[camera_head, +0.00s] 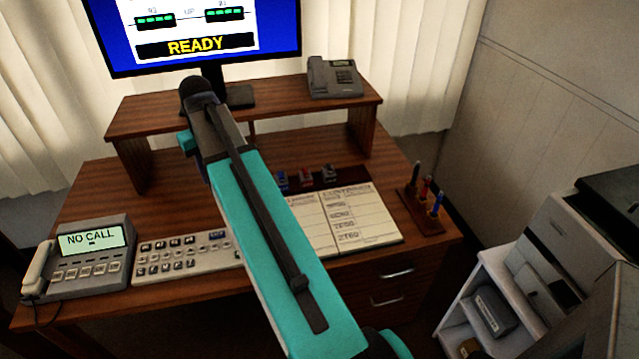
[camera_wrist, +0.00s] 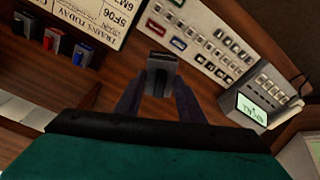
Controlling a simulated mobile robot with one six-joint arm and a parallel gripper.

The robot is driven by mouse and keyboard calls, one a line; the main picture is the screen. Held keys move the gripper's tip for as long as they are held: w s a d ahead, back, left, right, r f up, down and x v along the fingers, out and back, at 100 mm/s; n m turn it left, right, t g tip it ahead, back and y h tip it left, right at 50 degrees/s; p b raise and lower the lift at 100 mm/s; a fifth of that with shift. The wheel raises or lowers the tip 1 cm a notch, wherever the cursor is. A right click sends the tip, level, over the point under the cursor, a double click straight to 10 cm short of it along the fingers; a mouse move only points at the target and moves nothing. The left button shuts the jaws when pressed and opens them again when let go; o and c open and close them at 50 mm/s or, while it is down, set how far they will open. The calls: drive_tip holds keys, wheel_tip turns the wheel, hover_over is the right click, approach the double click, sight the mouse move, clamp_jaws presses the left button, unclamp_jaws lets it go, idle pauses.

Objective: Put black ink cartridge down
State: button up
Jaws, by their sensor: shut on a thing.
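The black ink cartridge (camera_wrist: 162,76), a small dark block with a grey top, shows in the wrist view between the fingers of my gripper (camera_wrist: 158,88). My gripper is shut on it. The wooden desk (camera_wrist: 115,75) lies below; I cannot tell the exact gap between cartridge and desk. In the head view my teal arm reaches over the desk (camera_head: 95,195), and the fingers and cartridge are hidden behind it.
A keypad (camera_head: 185,258) and phone console (camera_head: 90,255) stand at left. An open logbook (camera_head: 350,222), small coloured blocks (camera_head: 306,178) and a pen holder (camera_head: 421,208) are to the right. A raised shelf (camera_head: 285,110) carries a monitor and telephone. A printer (camera_head: 560,235) stands at far right.

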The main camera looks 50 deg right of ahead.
drive_tip(key=s+d+f+m+b, duration=0.1)
drive_tip(key=s+d+f, duration=0.3)
drive_tip(key=s+d, duration=0.5)
drive_tip(key=s+d+f+m+b, duration=0.1)
drive_tip(key=s+d+f+m, duration=0.1)
drive_tip(key=s+d+f, duration=0.3)
drive_tip(key=s+d+f+m, duration=0.1)
drive_tip(key=s+d+f, duration=0.3)
drive_tip(key=s+d, duration=0.8)
drive_tip(key=shift+s+d+f+m+h+b, duration=0.1)
drive_tip(key=shift+s+d+f+m+b, duration=0.05)
drive_tip(key=shift+d, duration=1.6)
drive_tip(key=shift+s+d+f+m+h+b, duration=0.1)
drive_tip(key=shift+d, duration=1.65)
drive_tip(key=shift+s+d+f+m+h+b, duration=0.1)
drive_tip(key=shift+s+d+f+m+b, duration=0.05)
drive_tip(key=shift+d, duration=1.6)
drive_tip(key=shift+w, duration=0.1)
drive_tip(key=p, duration=0.4)
hover_over(353, 176)
drive_tip(key=shift+f, duration=0.7)
drive_tip(key=shift+w, duration=0.1)
drive_tip(key=shift+f, duration=0.1)
drive_tip(key=shift+f+p, duration=0.6)
drive_tip(key=shift+f, duration=1.1)
